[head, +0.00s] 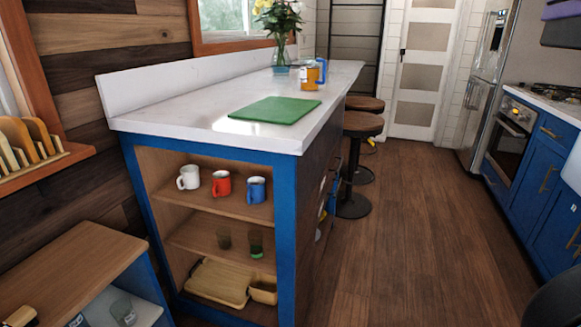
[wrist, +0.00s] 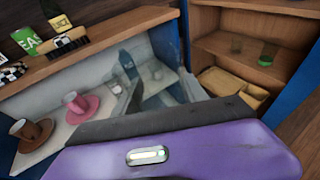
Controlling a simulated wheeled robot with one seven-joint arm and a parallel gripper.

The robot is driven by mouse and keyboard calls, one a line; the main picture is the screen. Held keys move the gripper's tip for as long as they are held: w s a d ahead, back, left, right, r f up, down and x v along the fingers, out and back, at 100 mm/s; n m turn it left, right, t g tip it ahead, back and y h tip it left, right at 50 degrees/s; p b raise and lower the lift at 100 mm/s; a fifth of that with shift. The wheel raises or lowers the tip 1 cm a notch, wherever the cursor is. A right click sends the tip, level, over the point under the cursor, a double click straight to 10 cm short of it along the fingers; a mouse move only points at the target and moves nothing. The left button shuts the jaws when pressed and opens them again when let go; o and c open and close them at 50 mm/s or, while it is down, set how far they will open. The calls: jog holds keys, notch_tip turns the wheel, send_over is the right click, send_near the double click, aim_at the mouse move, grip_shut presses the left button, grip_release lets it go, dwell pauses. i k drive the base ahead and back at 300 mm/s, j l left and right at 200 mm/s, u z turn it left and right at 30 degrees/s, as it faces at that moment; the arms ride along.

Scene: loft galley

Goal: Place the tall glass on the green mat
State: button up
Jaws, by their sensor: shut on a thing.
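The green mat (head: 275,110) lies flat on the white counter in the head view, and its top is bare. In the wrist view my gripper (wrist: 157,76) reaches into a low white-lined compartment, its fingers shut on a clear tall glass (wrist: 154,72). The glass is faint against the pale background, and its base is hard to make out. In the head view a clear glass (head: 122,311) shows inside the low cabinet at lower left; I cannot tell if it is the held one. My gripper does not show clearly there.
The low cabinet's wooden top (head: 75,265) overhangs the compartment. A pink cup (wrist: 74,102) and a brown cup (wrist: 22,129) stand on saucers left of my gripper. An orange mug (head: 308,76) and a flower vase (head: 281,58) stand behind the mat. The floor (head: 420,230) at right is clear.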

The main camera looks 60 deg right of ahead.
aim_at(271, 111)
jog(key=l+z, duration=0.1)
jog(key=z, duration=0.75)
jog(key=l+z, duration=0.15)
jog(key=z, duration=0.3)
